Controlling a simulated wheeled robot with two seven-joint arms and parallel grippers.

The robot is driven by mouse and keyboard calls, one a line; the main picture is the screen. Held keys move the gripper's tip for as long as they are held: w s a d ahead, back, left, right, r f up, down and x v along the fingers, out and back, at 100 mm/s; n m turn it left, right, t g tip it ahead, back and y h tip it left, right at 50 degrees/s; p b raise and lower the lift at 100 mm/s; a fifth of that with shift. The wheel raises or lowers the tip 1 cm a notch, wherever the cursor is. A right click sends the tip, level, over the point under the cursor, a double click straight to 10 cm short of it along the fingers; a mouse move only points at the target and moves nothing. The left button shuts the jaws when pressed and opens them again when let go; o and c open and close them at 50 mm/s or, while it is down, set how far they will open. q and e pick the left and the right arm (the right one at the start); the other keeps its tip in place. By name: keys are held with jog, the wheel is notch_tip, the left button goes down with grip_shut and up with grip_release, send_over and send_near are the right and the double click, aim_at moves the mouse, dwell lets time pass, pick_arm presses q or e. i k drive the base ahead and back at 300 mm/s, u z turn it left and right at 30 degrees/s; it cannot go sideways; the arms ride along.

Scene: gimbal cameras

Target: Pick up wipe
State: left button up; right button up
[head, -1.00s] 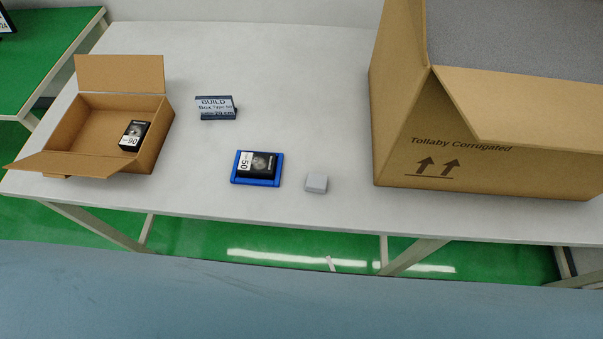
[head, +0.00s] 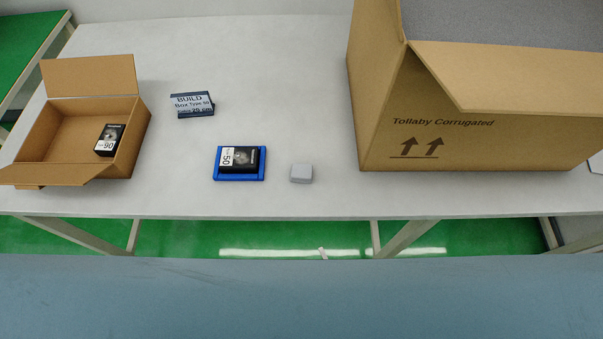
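A small light grey block (head: 301,173), which may be the wipe, lies on the white table (head: 290,110) near its front edge. It sits just right of a blue tray (head: 222,175) that holds a black box marked 50 (head: 240,158). The block is apart from the tray. Neither of my grippers shows in the head view.
An open small carton (head: 90,77) at the left holds a black box marked 90 (head: 111,140). A large open carton (head: 470,140) fills the right. The table between sign and large carton is clear.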

aim_at(300, 172)
jog(key=z, duration=2.3)
jog(key=k, duration=1.2)
jog(key=u, duration=1.55)
jog(key=i, duration=0.5)
jog(key=u, duration=0.1)
